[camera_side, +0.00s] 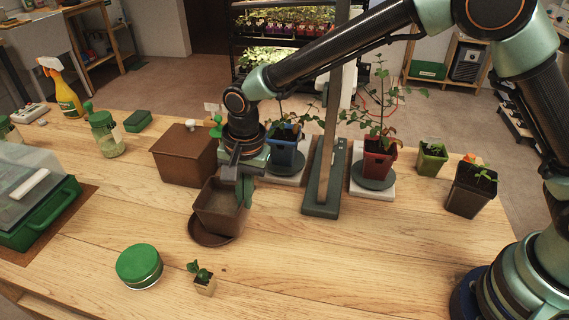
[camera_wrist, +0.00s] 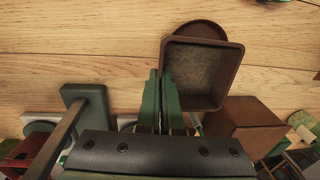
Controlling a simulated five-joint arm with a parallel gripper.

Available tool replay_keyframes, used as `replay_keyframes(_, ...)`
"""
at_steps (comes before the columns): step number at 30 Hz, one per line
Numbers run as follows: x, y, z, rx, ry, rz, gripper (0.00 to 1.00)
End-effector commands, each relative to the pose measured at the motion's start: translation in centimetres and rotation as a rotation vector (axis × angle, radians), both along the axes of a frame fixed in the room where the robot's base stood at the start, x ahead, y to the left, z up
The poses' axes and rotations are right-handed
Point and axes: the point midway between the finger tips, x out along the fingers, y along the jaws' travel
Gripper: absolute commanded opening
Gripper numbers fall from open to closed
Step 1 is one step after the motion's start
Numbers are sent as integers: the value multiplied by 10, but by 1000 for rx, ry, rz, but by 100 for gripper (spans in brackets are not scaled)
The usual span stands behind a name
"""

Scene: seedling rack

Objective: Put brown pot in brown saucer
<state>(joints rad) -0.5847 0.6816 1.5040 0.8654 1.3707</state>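The brown pot (camera_side: 219,208) is square and holds dark soil; it also shows in the wrist view (camera_wrist: 208,78). The round brown saucer (camera_side: 208,233) lies on the table beneath the pot and is partly hidden by it; its rim shows past the pot in the wrist view (camera_wrist: 195,28). My gripper (camera_side: 245,188) is at the pot's right rim. In the wrist view its green fingers (camera_wrist: 161,85) are close together at one pot wall and look shut on it. The pot looks slightly tilted. I cannot tell whether its base touches the saucer.
A brown box (camera_side: 185,158) stands just behind the pot. A blue pot (camera_side: 285,152), a dark green stand (camera_side: 323,195) and a red pot (camera_side: 378,162) stand to the right. A green-lidded jar (camera_side: 139,266) and a small seedling (camera_side: 203,284) are in front. The front right table is clear.

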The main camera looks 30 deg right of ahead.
Motion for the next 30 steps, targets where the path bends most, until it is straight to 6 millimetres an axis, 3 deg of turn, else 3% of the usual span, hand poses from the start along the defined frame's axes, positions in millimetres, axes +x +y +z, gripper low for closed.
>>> replay_keyframes(4,0,0,-4,0,0,0,0)
replay_keyframes(6,0,0,-4,-1,1,0,29)
replay_keyframes(7,0,0,-4,-1,1,0,32)
replay_keyframes(20,0,0,5,1,-3,0,32)
replay_keyframes(30,-2,-4,70,3,-6,0,32)
